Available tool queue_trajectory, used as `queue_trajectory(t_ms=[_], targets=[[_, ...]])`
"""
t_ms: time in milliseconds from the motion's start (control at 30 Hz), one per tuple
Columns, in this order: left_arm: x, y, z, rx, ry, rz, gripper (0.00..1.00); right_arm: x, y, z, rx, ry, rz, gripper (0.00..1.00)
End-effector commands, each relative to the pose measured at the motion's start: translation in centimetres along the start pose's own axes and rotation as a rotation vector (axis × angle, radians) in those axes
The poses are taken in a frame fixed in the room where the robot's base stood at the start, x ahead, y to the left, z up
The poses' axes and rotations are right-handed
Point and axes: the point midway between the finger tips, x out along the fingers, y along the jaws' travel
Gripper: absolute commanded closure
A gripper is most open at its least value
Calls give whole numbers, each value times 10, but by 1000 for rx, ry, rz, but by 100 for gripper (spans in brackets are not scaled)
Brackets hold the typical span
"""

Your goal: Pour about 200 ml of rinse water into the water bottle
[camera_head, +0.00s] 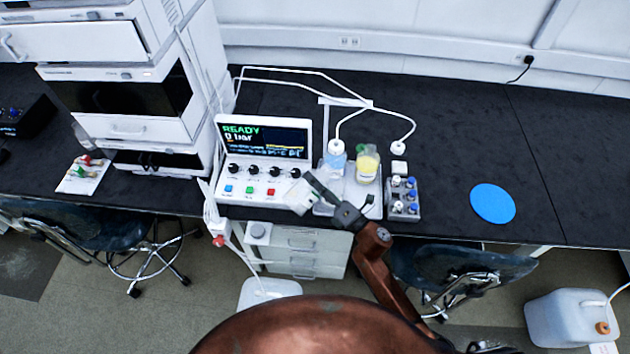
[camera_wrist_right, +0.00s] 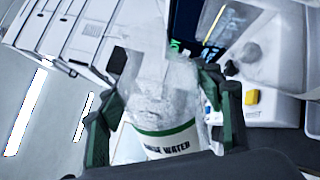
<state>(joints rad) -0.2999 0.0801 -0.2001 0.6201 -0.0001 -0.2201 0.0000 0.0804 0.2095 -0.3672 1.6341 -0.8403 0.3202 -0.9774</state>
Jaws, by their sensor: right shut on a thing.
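My right gripper (camera_head: 319,188) is over the bench's front edge, by the right side of the control box. It is shut on a clear rinse water container (camera_wrist_right: 160,95) with a green-edged white label reading "…SE WATER"; its start is cut off. In the head view the container (camera_head: 297,198) looks pale and tilted; its liquid level is unclear. Just behind the gripper, a bottle with bluish contents (camera_head: 336,161), probably the water bottle, stands on a pale tray (camera_head: 352,200) with a tube at its top. A yellow bottle (camera_head: 367,167) stands beside it. My left gripper is not in view.
The control box (camera_head: 264,150) reads READY, left of the tray. A vial rack (camera_head: 403,199) stands right of it. A white cap with tubing (camera_head: 398,147) is behind the rack. A blue disc (camera_head: 492,203) lies farther right, with clear bench around it.

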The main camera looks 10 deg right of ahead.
Motion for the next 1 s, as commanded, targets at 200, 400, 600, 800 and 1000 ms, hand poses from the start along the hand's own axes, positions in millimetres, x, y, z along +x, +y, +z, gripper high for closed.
queue_trajectory(t_ms=[200, 400, 600, 800, 1000], targets=[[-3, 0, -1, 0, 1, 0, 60, 1, 3, 1, 73, -15, 5, 91], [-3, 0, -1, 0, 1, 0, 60, 1, 3, 1, 74, -15, 5, 91], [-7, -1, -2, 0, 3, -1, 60, 1, 4, 2, 159, -33, 6, 91], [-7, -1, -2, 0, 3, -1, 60, 1, 3, 2, 171, -34, 6, 91], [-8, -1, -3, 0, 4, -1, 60, 1, 3, 2, 194, -39, 6, 91]])
